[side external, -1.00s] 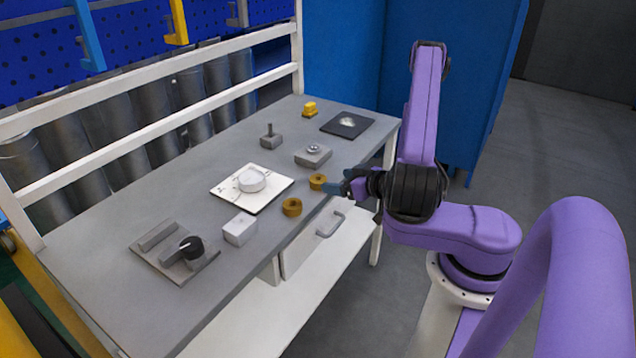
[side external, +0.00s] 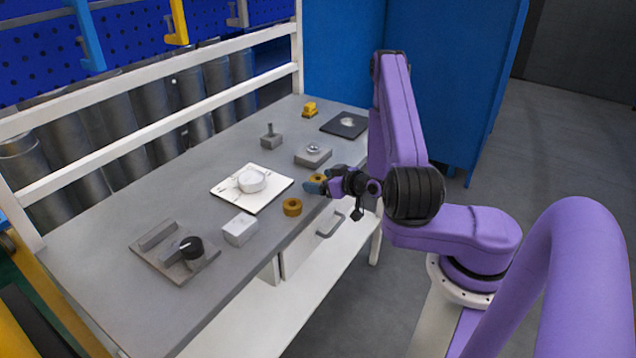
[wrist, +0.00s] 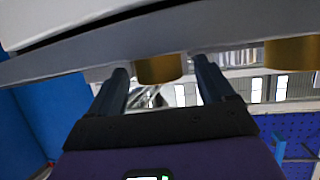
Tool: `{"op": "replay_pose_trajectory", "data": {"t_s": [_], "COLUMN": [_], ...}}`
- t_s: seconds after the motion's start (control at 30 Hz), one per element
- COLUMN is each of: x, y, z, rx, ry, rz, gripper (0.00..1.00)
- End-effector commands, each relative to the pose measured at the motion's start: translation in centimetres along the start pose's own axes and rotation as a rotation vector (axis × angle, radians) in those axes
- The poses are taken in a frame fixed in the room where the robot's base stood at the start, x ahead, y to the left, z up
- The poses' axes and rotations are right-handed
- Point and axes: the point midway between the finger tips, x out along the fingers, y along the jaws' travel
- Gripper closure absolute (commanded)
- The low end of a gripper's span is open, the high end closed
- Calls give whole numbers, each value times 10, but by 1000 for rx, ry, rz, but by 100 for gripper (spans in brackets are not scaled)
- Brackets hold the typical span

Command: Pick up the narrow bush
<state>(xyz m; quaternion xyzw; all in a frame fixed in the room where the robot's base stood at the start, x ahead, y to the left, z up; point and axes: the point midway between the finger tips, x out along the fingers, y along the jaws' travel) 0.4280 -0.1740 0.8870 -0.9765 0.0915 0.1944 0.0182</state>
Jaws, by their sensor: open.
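Two brass ring-shaped bushes stand on the grey bench near its front edge. One bush (side external: 317,178) is at my gripper (side external: 319,184); it also shows in the wrist view (wrist: 158,69), between my two fingers, and looks the narrower. My gripper is open, with a finger on each side of this bush and visible gaps in the wrist view. In the side view the fingers partly hide it. The other bush (side external: 292,207) stands apart, nearer the side camera; the wrist view shows it at the right edge (wrist: 292,54), cut off by the frame.
A white plate with a round white part (side external: 252,181) lies behind the bushes. A white block (side external: 239,230) and a grey fixture with a black knob (side external: 191,248) are nearer the camera. A grey block (side external: 313,155) stands behind my gripper. A drawer handle (side external: 331,224) juts below the edge.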

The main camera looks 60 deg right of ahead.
Motion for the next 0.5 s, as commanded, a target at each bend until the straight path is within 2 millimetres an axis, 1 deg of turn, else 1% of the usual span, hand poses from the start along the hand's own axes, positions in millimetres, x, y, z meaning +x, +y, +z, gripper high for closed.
{"op": "replay_pose_trajectory", "data": {"t_s": [0.07, 0.1, 0.17, 0.2, 0.27, 0.3, 0.5], "x": [0, 0, 0, 0, 0, 0, 0], "y": [0, 0, 0, 0, 0, 0, 0], "z": [0, 0, 0, 0, 0, 0, -1], "rx": [0, 0, 0, 0, 0, 0, -1], "ry": [0, 0, 0, 0, 0, 0, 2], "rz": [0, 0, 0, 0, 0, 0, 0], "gripper": [18, 31, 51, 64, 83, 90, 90]}}
